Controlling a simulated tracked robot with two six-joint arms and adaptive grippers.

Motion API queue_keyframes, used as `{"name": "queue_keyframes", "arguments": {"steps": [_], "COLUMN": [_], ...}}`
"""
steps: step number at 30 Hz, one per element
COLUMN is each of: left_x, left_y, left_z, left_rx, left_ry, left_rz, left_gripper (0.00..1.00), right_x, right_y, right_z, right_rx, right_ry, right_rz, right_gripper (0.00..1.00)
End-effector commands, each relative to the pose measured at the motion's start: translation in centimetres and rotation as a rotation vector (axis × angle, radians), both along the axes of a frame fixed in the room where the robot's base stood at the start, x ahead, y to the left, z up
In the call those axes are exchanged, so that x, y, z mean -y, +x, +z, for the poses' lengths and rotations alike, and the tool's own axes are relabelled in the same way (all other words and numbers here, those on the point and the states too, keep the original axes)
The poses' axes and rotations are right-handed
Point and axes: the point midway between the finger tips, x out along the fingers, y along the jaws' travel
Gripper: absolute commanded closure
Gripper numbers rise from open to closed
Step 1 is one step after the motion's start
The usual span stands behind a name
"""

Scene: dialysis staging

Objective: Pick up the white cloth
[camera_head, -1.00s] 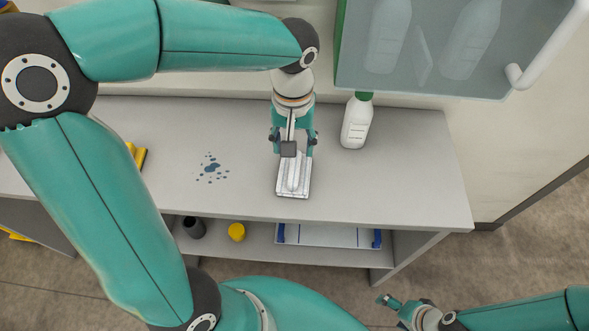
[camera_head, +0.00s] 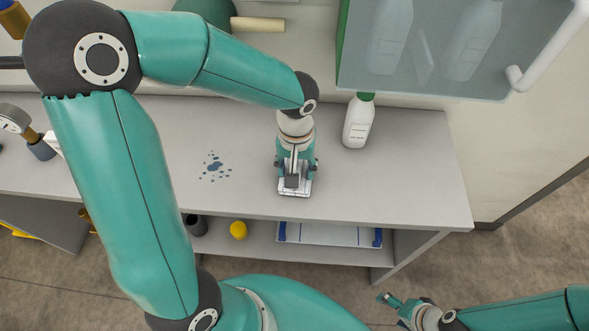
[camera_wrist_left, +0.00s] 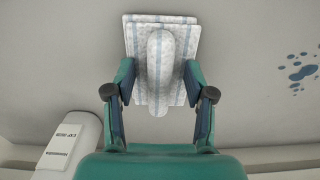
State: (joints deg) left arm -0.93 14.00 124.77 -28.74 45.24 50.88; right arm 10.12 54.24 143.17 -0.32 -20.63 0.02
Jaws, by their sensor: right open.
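The white cloth (camera_head: 304,192) lies near the front edge of the grey counter, mostly covered by my left gripper (camera_head: 295,182) in the head view. In the left wrist view the cloth (camera_wrist_left: 192,38) is a folded pad with faint blue stripes and a raised rounded ridge along its middle. The left gripper (camera_wrist_left: 159,75) is open there, with one finger on each side of the ridge and a gap to it. My right gripper (camera_head: 386,300) is open and empty at the lower right, away from the counter.
A white bottle with a green cap (camera_head: 357,122) stands right of the left gripper. A dark blue spill (camera_head: 214,167) is to its left. A glass-fronted cabinet (camera_head: 430,70) hangs above right. A yellow item (camera_head: 238,230) and a blue-ended tray (camera_head: 330,236) are on the lower shelf.

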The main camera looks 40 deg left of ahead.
Motion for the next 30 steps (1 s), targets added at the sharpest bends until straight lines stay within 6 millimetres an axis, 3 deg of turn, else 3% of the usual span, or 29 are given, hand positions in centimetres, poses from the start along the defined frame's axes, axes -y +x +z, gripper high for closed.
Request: {"name": "queue_keyframes", "arguments": {"steps": [1, 9, 22, 30], "left_x": [0.0, 0.0, 0.0, 0.0], "left_y": [0.0, 0.0, -0.1, 0.0], "left_z": [0.0, 0.0, 0.2, 2.7], "left_rx": [0.000, -0.001, -0.004, 0.003], "left_ry": [0.000, 0.000, 0.001, 0.001], "left_rz": [0.000, -0.001, -0.001, 0.001], "left_gripper": [0.54, 0.99, 1.00, 1.00], "right_x": [0.0, 0.0, 0.0, 0.0], "right_y": [0.0, 0.0, 0.0, 0.0], "right_z": [0.0, 0.0, 0.0, 0.0], "right_rx": [0.000, 0.000, 0.000, 0.000], "right_ry": [0.000, 0.000, 0.000, 0.000], "right_rz": [0.000, 0.000, 0.000, 0.000], "right_gripper": [0.23, 0.23, 0.23, 0.23]}}
